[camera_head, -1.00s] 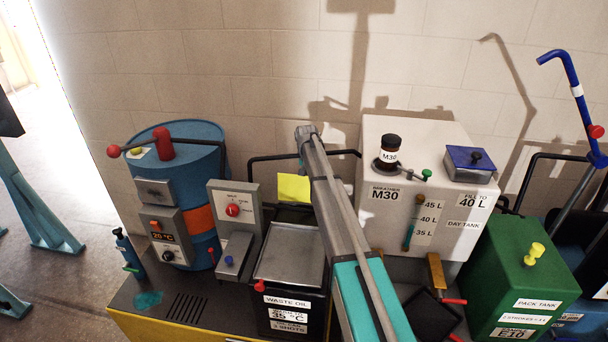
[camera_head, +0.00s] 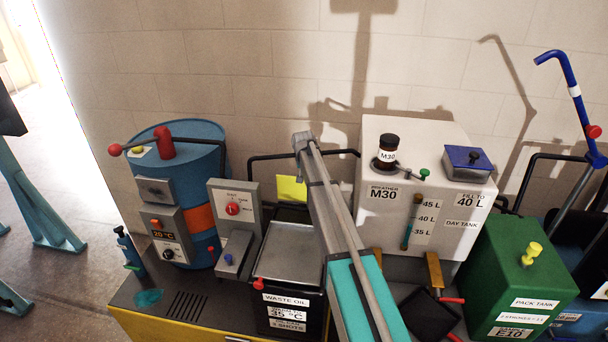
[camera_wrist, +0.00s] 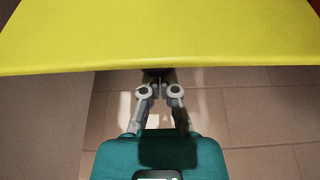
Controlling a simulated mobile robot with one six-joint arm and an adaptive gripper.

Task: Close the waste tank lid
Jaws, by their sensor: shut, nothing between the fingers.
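The waste tank (camera_head: 290,313) is a black box labelled WASTE OIL on the bench. Its grey, framed lid (camera_head: 288,250) appears to lie flat on top; whether it is fully seated I cannot tell. A small red knob (camera_head: 259,284) sits at its front left corner.
A grey control box (camera_head: 233,208) and blue drum (camera_head: 190,165) stand left of the tank. The white day tank (camera_head: 450,220) and green pack tank (camera_head: 525,275) stand to the right. A yellow panel (camera_head: 291,189) and black rail (camera_head: 265,157) are behind.

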